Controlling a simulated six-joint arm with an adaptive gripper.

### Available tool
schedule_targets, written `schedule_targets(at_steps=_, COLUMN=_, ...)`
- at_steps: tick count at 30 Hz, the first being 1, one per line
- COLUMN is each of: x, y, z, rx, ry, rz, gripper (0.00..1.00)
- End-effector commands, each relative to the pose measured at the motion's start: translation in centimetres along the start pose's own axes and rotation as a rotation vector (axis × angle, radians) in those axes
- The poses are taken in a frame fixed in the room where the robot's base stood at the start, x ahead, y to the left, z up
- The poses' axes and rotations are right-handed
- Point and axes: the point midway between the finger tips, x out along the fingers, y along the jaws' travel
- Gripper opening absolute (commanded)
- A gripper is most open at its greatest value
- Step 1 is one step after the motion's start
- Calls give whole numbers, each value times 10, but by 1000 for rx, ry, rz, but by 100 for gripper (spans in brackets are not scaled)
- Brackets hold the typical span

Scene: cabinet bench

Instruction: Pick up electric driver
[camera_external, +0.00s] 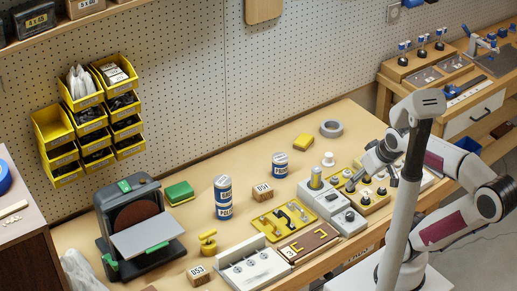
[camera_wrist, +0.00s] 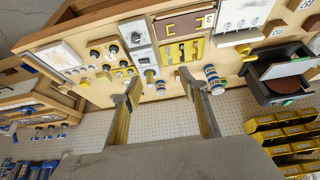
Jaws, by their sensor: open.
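My gripper (camera_external: 354,180) is over the right part of the bench, near the yellow plate with dark round knobs (camera_external: 372,199). In the wrist view its two fingers stand wide apart, and my gripper (camera_wrist: 157,86) is open with nothing between them. I cannot pick out an electric driver for sure in either view. Several blue-topped tools (camera_external: 422,42) stand upright in a wooden rack on the far right bench. They are too small to tell whether one is the driver.
The wooden bench (camera_external: 75,236) holds a sander (camera_external: 137,225), blue-and-white cans (camera_external: 222,197), a yellow plate with dark hooks (camera_external: 284,215), a grey block fixture (camera_external: 333,207) and a white panel (camera_external: 253,270). Yellow bins (camera_external: 52,127) hang on the pegboard. The back middle of the bench is fairly clear.

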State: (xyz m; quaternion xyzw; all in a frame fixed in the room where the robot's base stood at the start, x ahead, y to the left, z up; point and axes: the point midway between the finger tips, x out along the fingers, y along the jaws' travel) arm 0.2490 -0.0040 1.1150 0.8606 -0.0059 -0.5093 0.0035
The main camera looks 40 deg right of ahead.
Motion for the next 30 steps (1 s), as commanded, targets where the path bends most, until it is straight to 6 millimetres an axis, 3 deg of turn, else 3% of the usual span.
schedule_targets(at_steps=8, x=12, y=36, z=-46, rx=-13, ry=75, rz=109, gripper=43)
schedule_targets(at_steps=18, x=32, y=99, z=-135, rx=-96, ry=225, rz=274, gripper=43)
schedule_targets(at_steps=30, x=67, y=149, z=-222, rx=-263, ry=376, rz=355, gripper=43)
